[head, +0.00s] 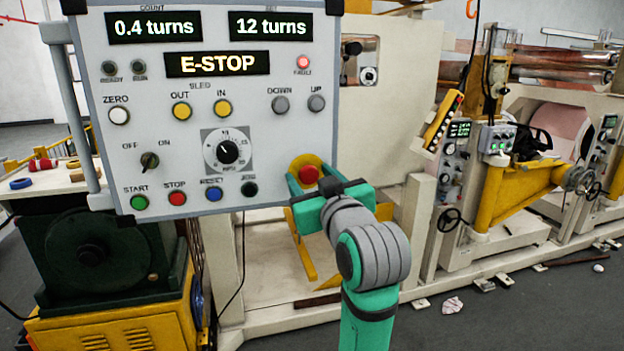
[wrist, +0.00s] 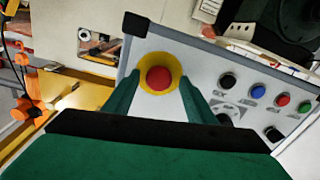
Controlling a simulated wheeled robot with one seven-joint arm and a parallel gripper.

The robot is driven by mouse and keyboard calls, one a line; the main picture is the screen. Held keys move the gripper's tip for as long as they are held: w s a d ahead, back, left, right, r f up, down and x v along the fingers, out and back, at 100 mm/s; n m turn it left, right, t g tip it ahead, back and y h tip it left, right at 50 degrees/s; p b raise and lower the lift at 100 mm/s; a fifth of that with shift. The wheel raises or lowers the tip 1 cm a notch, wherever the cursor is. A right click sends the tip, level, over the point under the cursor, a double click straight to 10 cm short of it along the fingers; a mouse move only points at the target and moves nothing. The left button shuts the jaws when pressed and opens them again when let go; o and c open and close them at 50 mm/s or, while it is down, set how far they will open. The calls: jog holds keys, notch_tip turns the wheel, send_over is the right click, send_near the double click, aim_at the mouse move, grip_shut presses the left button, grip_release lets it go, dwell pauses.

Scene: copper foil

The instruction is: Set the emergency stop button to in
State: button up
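The emergency stop button (head: 308,174) is a red mushroom button on a yellow round plate at the lower right of the grey control panel (head: 240,110). It also shows in the wrist view (wrist: 159,78), in front of my gripper. My gripper (head: 308,183) is at the button, with its green fingers (wrist: 160,95) apart on either side of the yellow plate. The fingers hold nothing. I cannot tell whether they touch the panel. The panel's display reads E-STOP, and the fault lamp (head: 303,62) glows red.
The panel carries start (head: 139,202), stop (head: 177,198), reset (head: 213,194) and jog (head: 249,189) buttons left of the gripper, with a dial (head: 228,150) above. A yellow-framed machine (head: 500,190) stands at the right. Grey floor (head: 540,310) is open at lower right.

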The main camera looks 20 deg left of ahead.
jog(key=shift+d, duration=0.1)
jog(key=v, duration=1)
jog(key=shift+s+d, duration=0.15)
jog(key=shift+s, duration=0.15)
jog(key=shift+f, duration=0.1)
